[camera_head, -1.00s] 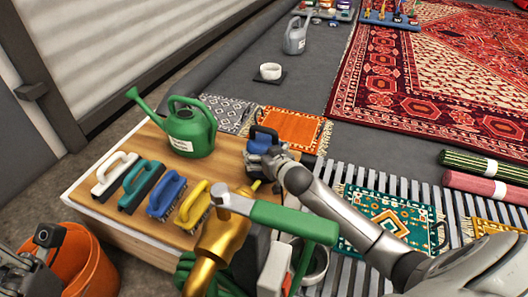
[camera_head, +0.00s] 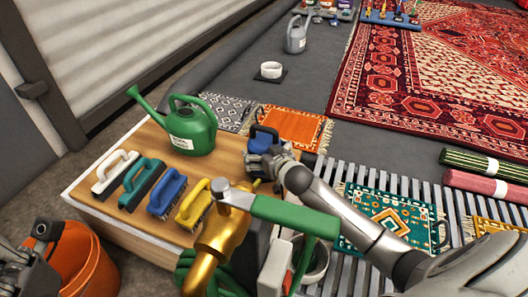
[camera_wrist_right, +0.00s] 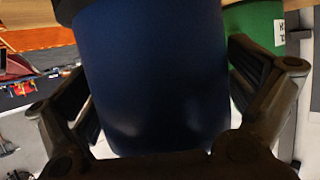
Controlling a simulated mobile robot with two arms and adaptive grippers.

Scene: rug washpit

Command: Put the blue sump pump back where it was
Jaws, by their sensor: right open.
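The blue sump pump (camera_head: 263,137) with its dark handle is at the right end of the wooden-topped bench (camera_head: 233,146). My right gripper (camera_head: 268,160) is right at it, coming from the right. In the right wrist view the blue pump body (camera_wrist_right: 150,75) fills the middle, with an open finger on each side; contact cannot be told. The pump's underside is hidden in the head view. My left gripper (camera_head: 28,262) is at the lower left edge, partly cut off, near the orange bucket; its jaws do not show clearly.
A green watering can (camera_head: 188,128) and several brushes, such as the yellow one (camera_head: 193,203), stand on the bench. An orange bucket (camera_head: 88,262) is at lower left. A brass fitting with a green hose (camera_head: 220,240) rises in front. An orange rug (camera_head: 292,127) lies beyond.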

